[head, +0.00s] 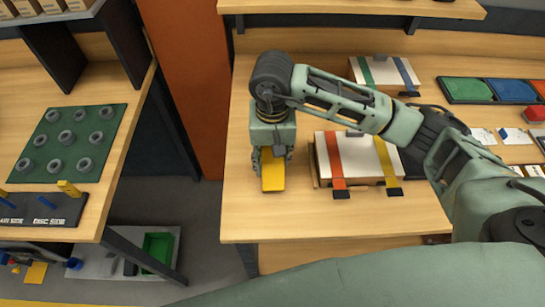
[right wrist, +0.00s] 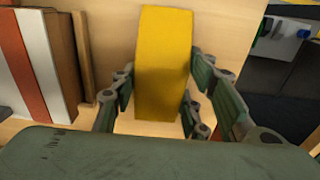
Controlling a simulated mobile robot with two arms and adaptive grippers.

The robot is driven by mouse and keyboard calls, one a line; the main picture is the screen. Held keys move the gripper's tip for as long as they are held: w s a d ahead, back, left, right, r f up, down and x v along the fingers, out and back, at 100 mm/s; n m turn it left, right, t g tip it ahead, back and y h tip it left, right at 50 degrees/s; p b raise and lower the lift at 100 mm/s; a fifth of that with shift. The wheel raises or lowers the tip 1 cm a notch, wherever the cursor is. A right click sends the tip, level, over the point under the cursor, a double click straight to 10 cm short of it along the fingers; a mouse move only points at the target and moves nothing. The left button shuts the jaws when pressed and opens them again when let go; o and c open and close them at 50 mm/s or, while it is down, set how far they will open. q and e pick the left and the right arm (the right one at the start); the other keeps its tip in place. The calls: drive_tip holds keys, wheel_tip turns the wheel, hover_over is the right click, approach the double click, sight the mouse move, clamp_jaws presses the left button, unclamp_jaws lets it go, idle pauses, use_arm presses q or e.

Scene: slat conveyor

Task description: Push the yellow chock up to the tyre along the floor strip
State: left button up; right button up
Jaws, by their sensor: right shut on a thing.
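The yellow chock (head: 273,172) shows as a long yellow block at the left part of the wooden table. My right gripper (head: 270,156) points down over it and is shut on it. In the right wrist view the chock (right wrist: 163,60) stands between the two fingers of the gripper (right wrist: 160,88). I cannot tell whether its underside touches the tabletop. No tyre and no marked floor strip can be made out in either view. My left gripper is not in view.
A bundle with orange and yellow straps (head: 357,158) lies just right of the chock. Another strapped bundle (head: 385,73) lies behind. The table's left edge is close. A green mat with several grey rings (head: 102,118) lies on the left table, across a gap.

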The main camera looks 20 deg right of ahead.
drive_tip(key=shift+f, duration=1.25)
drive_tip(key=o, duration=1)
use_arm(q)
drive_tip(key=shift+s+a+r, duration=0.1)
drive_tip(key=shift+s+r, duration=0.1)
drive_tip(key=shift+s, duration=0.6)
use_arm(e)
drive_tip(key=o, duration=0.3)
drive_tip(key=shift+o, duration=0.2)
